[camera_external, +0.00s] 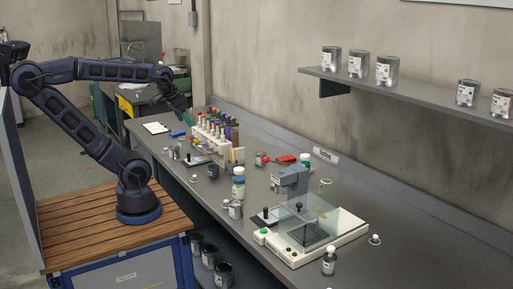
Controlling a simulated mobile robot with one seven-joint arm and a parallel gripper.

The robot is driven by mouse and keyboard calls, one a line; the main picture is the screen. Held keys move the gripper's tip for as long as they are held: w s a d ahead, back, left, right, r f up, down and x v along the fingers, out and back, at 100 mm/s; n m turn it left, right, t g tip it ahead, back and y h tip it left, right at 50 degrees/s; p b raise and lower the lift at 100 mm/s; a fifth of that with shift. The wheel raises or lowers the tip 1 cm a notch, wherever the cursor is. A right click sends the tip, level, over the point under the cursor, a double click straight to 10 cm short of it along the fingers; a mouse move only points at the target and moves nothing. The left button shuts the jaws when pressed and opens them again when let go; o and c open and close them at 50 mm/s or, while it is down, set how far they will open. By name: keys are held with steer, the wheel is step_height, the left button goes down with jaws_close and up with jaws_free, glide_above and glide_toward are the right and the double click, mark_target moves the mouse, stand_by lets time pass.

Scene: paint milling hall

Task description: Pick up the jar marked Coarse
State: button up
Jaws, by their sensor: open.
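My arm reaches from its base over to the far end of the bench, and my gripper (185,116) points down there, behind the rack of bottles. It is small in the picture, with its jaws open; I see nothing held in it. Several jars and cans are in view, but their labels are too small to read, so I cannot tell which is marked Coarse. A small dark-labelled bottle (329,262) stands at the near right.
A rack of colourful-capped bottles (213,132) stands near my gripper. A clear-shielded instrument (318,232) fills the near bench. A wall shelf (420,92) holds several grey cans (387,69). More cans (223,272) stand below the bench. The bench (420,255) is bare at right.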

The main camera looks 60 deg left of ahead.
steer(key=w+d+r+n+h, duration=0.1)
steer(key=w+d+n, duration=0.15)
steer(key=w, duration=0.45)
steer(key=w+d+r+n+h, duration=0.1)
steer(key=w+d+n, duration=0.1)
steer(key=w+n, duration=0.35)
steer(key=n+g+h, duration=0.1)
steer(key=n+g, duration=0.1)
steer(key=n, duration=1.6)
glide_above(326, 184)
steer(key=a, duration=0.5)
step_height(326, 184, down, 25)
steer(key=x, duration=0.5)
steer(key=shift+s+a, duration=0.1)
steer(key=shift+d+x, duration=0.2)
steer(key=shift+x, duration=1.15)
steer(key=shift+d+x, duration=0.15)
steer(key=shift+x, duration=1.2)
steer(key=shift+r, duration=0.15)
steer(key=c, duration=1)
